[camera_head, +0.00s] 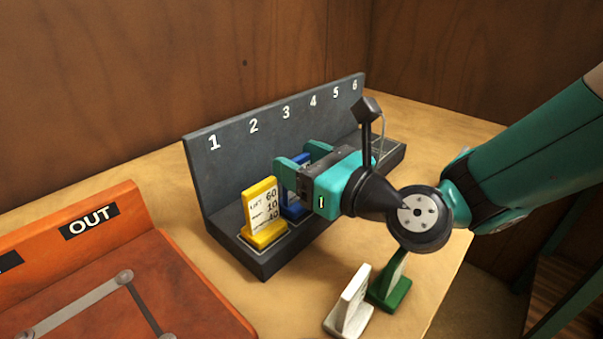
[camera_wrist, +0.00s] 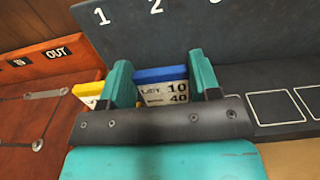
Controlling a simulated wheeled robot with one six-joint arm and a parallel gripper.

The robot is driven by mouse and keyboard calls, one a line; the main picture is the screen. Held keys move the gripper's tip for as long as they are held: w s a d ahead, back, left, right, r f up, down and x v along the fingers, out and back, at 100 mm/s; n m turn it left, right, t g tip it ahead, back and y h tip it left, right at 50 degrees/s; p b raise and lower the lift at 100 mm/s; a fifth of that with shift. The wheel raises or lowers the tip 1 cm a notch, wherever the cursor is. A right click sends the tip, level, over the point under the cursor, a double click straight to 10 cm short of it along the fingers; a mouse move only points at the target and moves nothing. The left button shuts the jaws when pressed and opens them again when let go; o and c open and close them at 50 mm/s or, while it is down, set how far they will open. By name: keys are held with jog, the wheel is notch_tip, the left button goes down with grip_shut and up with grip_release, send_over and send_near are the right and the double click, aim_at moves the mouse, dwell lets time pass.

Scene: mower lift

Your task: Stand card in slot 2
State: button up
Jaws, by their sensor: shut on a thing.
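A blue card (camera_head: 295,211) with white printed face stands upright at the rack, beside the yellow card and below number 2.
A yellow card (camera_head: 262,215) stands in slot 1, close to the left of the blue one. A white card (camera_head: 350,303) and a green card (camera_head: 392,285) stand on the table in front. An orange board marked OUT (camera_head: 118,205) is at the left. Outlined slots (camera_wrist: 277,107) right of my gripper are empty.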

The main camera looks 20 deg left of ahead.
jog(key=shift+f, duration=0.2)
jog(key=shift+f, duration=0.15)
jog(key=o, duration=1)
jog(key=shift+c, duration=0.2)
jog(key=shift+d+r, duration=0.15)
jog(key=shift+r, duration=0.05)
jog(key=b+v, duration=0.3)
jog(key=v, duration=0.4)
jog(key=shift+s+d, duration=0.1)
